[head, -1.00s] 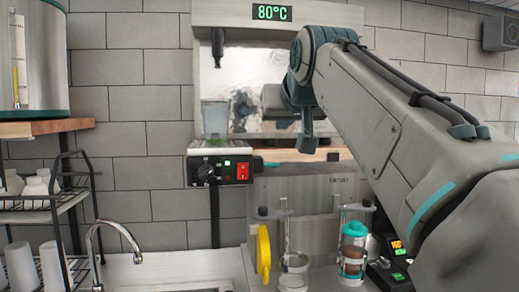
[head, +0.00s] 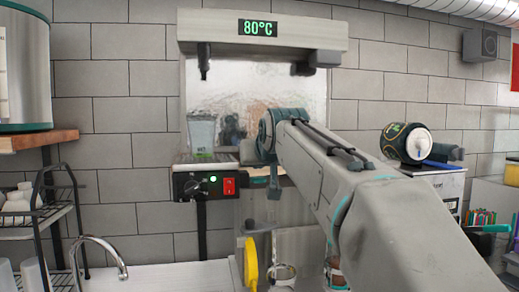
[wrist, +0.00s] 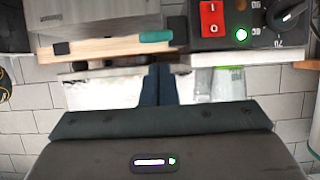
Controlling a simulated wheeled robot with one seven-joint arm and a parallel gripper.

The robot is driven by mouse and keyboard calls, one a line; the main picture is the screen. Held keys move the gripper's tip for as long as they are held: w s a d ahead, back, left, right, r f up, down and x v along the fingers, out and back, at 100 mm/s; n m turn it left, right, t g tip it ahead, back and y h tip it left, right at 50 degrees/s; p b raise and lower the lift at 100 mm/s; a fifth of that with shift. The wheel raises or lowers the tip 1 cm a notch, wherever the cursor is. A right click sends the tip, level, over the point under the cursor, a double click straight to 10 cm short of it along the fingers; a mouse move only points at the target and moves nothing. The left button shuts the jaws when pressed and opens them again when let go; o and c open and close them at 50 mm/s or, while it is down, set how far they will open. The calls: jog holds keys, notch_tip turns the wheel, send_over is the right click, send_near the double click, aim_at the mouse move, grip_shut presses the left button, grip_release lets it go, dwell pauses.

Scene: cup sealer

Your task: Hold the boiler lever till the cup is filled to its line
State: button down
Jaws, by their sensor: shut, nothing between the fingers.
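The boiler (head: 262,30) stands against the tiled wall, with a green 80°C display on its top. A clear cup (head: 201,132) stands on the ledge below its dark spout (head: 203,62). The liquid level and fill line are too small to tell. A black part (head: 316,62), possibly the lever, sits under the right end of the boiler top; nothing touches it. My gripper (head: 274,188) is shut and empty, pointing down, right of the control panel and well below that part. Its closed fingers show in the wrist view (wrist: 159,86).
The control panel (head: 205,186) has a knob, a green light and a red switch. A tap (head: 105,255) and rack (head: 45,215) are at left. A black round object (head: 408,143) sits on a box at right.

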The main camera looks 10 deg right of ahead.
aim_at(256, 179)
jog(key=shift+s+f, duration=0.15)
jog(key=shift+f, duration=0.65)
jog(key=shift+f+b, duration=0.2)
jog(key=shift+b, duration=0.2)
jog(key=shift+f+b, duration=0.15)
jog(key=shift+b, duration=0.2)
jog(key=shift+s+t, duration=0.1)
jog(key=shift+t, duration=0.2)
